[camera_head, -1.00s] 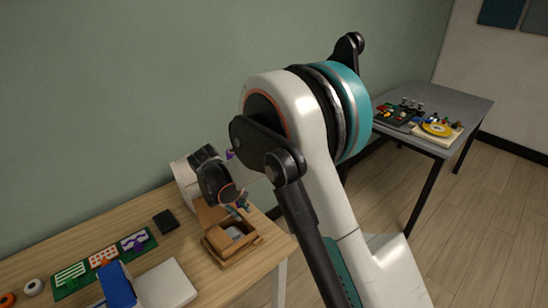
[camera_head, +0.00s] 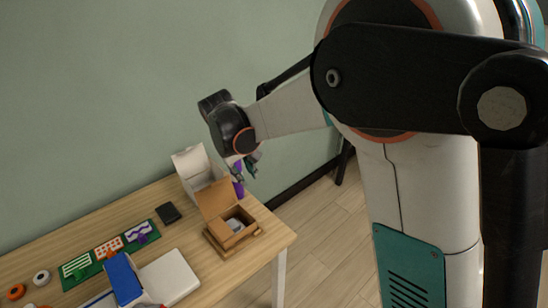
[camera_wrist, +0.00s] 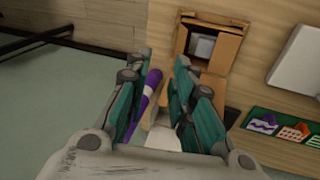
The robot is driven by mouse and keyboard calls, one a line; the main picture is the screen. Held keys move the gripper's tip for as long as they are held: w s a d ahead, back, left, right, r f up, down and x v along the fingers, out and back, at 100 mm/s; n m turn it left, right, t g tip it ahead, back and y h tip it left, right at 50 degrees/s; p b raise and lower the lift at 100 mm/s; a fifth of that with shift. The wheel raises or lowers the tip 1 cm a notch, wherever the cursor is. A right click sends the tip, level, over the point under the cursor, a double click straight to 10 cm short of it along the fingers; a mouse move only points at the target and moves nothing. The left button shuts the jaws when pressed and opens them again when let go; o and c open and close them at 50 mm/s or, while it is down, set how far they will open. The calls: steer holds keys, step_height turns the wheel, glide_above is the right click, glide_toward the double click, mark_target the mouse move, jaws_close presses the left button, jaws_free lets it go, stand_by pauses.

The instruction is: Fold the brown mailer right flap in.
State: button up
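The brown mailer (camera_head: 222,240) is an open cardboard box near the table's right end, with its lid (camera_head: 216,197) standing up at the back and a grey-white item (camera_head: 236,225) inside. In the wrist view the mailer (camera_wrist: 235,52) lies beyond the fingertips. Flaps stand at its sides; the right flap's exact angle is hard to tell. My gripper (camera_head: 247,170) hangs above and behind the mailer's right side, apart from it. In the wrist view my gripper (camera_wrist: 161,64) has its fingers spread, with a purple-and-white stick-like thing (camera_wrist: 148,92) showing between them; no grip on it is visible.
A white open box (camera_head: 190,161) stands behind the mailer. A black square (camera_head: 168,213), green board (camera_head: 108,250), white slab (camera_head: 170,277) and blue box (camera_head: 122,278) lie to the left. The table's right edge is close to the mailer.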

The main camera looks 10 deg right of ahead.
steer(key=s+d+r+m+t+y, duration=0.1)
steer(key=s+d+r+m, duration=0.1)
steer(key=d+r, duration=0.5)
steer(key=shift+s+d+y, duration=0.3)
steer(key=shift+s+d, duration=0.25)
steer(key=shift+s, duration=0.35)
